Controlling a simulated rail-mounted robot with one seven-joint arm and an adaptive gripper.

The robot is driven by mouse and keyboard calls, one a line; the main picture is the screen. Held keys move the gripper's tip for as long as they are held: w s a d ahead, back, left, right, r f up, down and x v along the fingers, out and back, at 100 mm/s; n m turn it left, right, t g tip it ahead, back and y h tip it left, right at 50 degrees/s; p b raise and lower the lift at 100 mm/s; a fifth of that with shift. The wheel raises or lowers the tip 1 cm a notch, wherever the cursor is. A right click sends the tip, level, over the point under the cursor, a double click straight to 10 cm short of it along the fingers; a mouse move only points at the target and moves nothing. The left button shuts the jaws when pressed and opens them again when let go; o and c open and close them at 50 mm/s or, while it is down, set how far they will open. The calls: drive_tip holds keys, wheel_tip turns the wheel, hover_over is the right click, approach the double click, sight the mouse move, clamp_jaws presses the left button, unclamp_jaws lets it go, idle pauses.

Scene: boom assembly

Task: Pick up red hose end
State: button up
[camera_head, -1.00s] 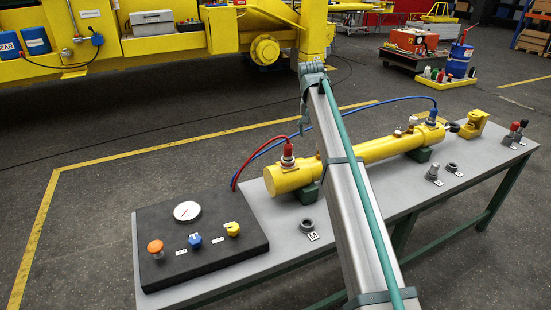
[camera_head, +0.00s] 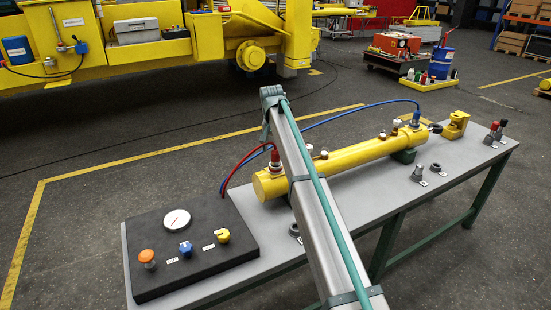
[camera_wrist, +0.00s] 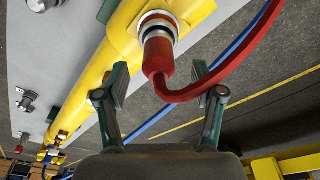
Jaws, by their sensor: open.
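The red hose end (camera_wrist: 158,52) is a red sleeve plugged into a metal fitting on the yellow cylinder (camera_wrist: 128,25). In the head view the red hose end (camera_head: 275,157) stands upright at the cylinder's near left end (camera_head: 265,186), just beside my arm. Its red hose (camera_wrist: 235,72) bends away to the right in the wrist view. My gripper (camera_wrist: 160,82) is open, with one finger on each side of the hose end in that view. Neither finger appears to touch it. In the head view I cannot make out the fingers.
A blue hose (camera_head: 335,117) runs behind the cylinder. A black control box (camera_head: 190,250) with a gauge and knobs sits on the grey bench (camera_head: 270,255) at left. A yellow block (camera_head: 456,126) and small fittings lie at the right end. A yellow machine (camera_head: 220,40) stands behind.

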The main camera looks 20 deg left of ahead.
sight(276, 160)
drive_tip(key=shift+w+f+p, duration=0.15)
drive_tip(key=shift+f+p, duration=0.1)
drive_tip(key=shift+f, duration=0.65)
drive_tip(key=shift+w+f+p, duration=0.1)
drive_tip(key=shift+f+p, duration=0.1)
drive_tip(key=shift+f, duration=0.65)
clamp_jaws()
